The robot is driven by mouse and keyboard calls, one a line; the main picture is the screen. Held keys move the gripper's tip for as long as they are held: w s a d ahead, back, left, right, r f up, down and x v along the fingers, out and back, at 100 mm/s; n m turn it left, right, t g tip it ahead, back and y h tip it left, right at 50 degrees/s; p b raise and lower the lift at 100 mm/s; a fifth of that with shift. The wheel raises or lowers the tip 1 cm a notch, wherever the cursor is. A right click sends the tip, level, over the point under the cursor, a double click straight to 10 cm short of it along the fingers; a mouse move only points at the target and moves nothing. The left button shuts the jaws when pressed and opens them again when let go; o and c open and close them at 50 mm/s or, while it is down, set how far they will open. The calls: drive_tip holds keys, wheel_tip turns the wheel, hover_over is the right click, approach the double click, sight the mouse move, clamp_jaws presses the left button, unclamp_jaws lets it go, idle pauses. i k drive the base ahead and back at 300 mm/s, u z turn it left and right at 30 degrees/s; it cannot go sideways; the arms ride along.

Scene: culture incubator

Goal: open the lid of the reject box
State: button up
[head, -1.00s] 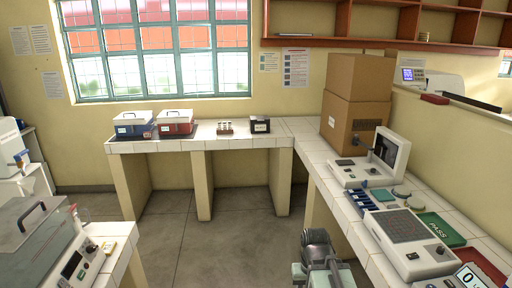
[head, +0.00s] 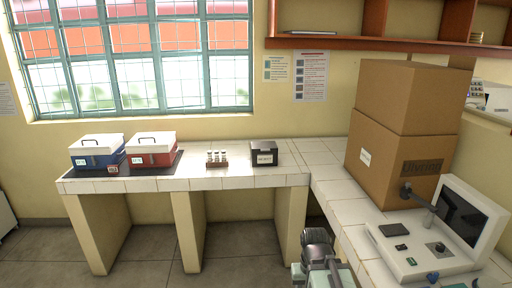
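The reject box (head: 264,154) is a small black box with a white label on its front. It stands upright on the white tiled bench (head: 230,182) under the window, near the corner where the two benches meet. Its lid looks closed. The end of my arm with my gripper (head: 318,240) shows at the bottom, right of centre, dark grey and pale green. It is in front of the bench, nearer to me than the box and apart from it. The fingers cannot be made out, and I see nothing held.
A rack of small vials (head: 217,159) stands just left of the box. A blue carrier (head: 97,152) and a red carrier (head: 151,150) sit on a dark mat further left. Cardboard boxes (head: 395,150) and a device with a screen (head: 440,235) occupy the right bench. The floor ahead is clear.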

sight(263, 146)
drive_tip(key=i, duration=0.7)
drive_tip(key=u, duration=0.5)
drive_tip(key=i, duration=0.75)
drive_tip(key=u, duration=1.05)
drive_tip(key=i, duration=1.1)
drive_tip(key=z, duration=0.2)
